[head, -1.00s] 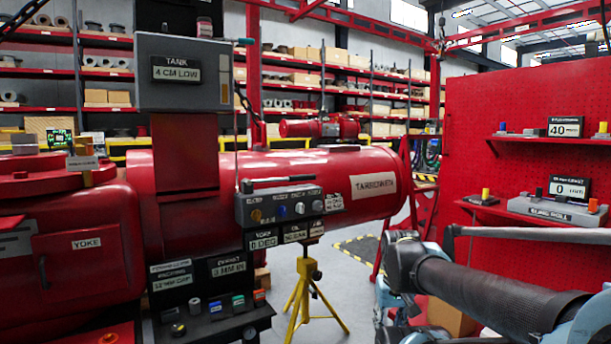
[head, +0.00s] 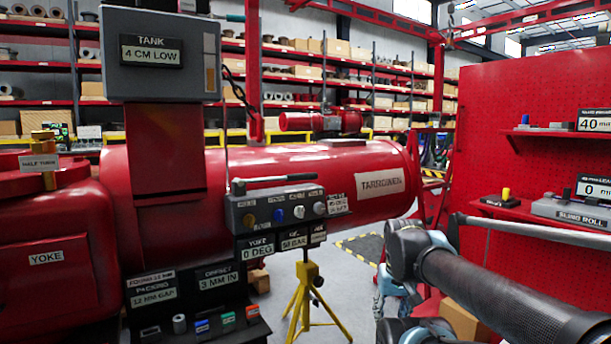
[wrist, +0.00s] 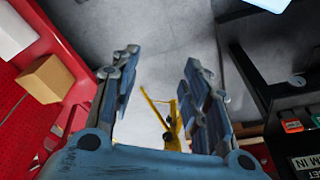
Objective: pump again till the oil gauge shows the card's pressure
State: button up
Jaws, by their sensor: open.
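A grey control box (head: 280,212) with a lever handle (head: 273,180) on top and several knobs stands before the red cylinder, above a yellow tripod. Small readouts hang below it: one reads YOKE 0 DEG (head: 257,250), and the one beside it seems to read 50 BAR (head: 293,241). I cannot make out a card with a pressure on it. My gripper is open and empty in the wrist view (wrist: 161,60), its fingers apart over grey floor, with the yellow tripod (wrist: 165,118) showing beyond. In the head view my arm is at the lower right, apart from the box.
The red actuator (head: 47,275) fills the left, with a tank display (head: 151,52) reading 4 CM LOW. A black shelf (head: 257,331) holds several small coloured blocks. A red pegboard wall (head: 540,100) stands at the right. Open floor lies around the tripod.

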jog(key=w+a+r+m, duration=0.3)
jog(key=w+a+r, duration=0.1)
jog(key=w+r, duration=0.75)
jog(key=w+a+r+m, duration=0.25)
jog(key=w+r, duration=0.55)
jog(key=r, duration=0.7)
jog(key=w+a+r+m+y, duration=0.1)
jog(key=w+a+r+m, duration=0.2)
jog(key=w+a+r, duration=0.6)
jog(key=w+a+r+m+y, duration=0.1)
jog(key=w+a+r+m, duration=0.2)
jog(key=w+a+r, duration=0.6)
jog(key=d+x, duration=0.1)
jog(key=x, duration=0.8)
jog(key=d+x, duration=0.1)
jog(key=x, duration=0.4)
jog(key=shift+d+f, duration=0.3)
jog(key=shift+d, duration=0.05)
jog(key=shift+c, duration=0.4)
grip_shut()
